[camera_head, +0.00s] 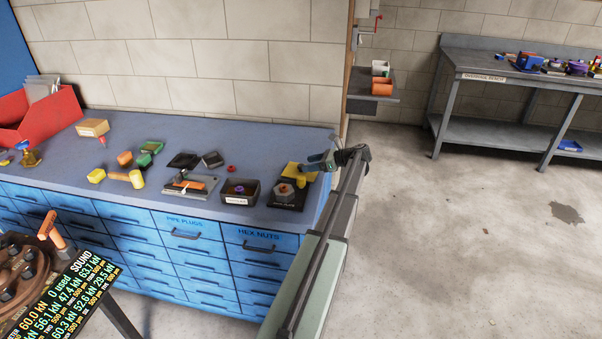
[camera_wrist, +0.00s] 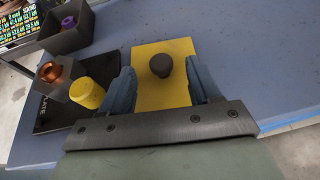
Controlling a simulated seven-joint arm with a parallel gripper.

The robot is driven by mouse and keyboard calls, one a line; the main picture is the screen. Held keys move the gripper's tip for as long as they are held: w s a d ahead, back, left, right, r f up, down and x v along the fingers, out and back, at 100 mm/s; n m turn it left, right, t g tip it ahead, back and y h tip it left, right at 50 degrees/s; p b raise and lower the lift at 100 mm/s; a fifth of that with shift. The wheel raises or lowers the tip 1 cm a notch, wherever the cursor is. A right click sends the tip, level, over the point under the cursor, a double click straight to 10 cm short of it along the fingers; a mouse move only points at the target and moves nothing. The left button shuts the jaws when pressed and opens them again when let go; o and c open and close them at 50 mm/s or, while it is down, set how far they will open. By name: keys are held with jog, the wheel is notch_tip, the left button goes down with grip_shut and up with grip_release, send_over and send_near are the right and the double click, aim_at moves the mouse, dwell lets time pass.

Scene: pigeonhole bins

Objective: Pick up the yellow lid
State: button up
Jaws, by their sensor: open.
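The yellow lid (camera_wrist: 148,92) is a flat yellow square with a dark round knob (camera_wrist: 160,65) on top. In the wrist view it lies in the middle, under and between my fingers. In the head view the yellow lid (camera_head: 291,169) shows at the bench's right end, partly hidden by my gripper (camera_head: 316,165). My gripper (camera_wrist: 160,70) is open, with one blue finger on each side of the knob and a visible gap to it. I cannot tell how high the fingertips are above the lid.
A dark bin (camera_wrist: 72,37) with a purple piece stands beyond. The blue bench (camera_wrist: 262,75) is clear right of the lid.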

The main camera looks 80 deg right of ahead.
aim_at(301, 165)
jog(key=x, duration=0.5)
jog(key=shift+f, duration=0.15)
grip_shut()
dwell(0.4)
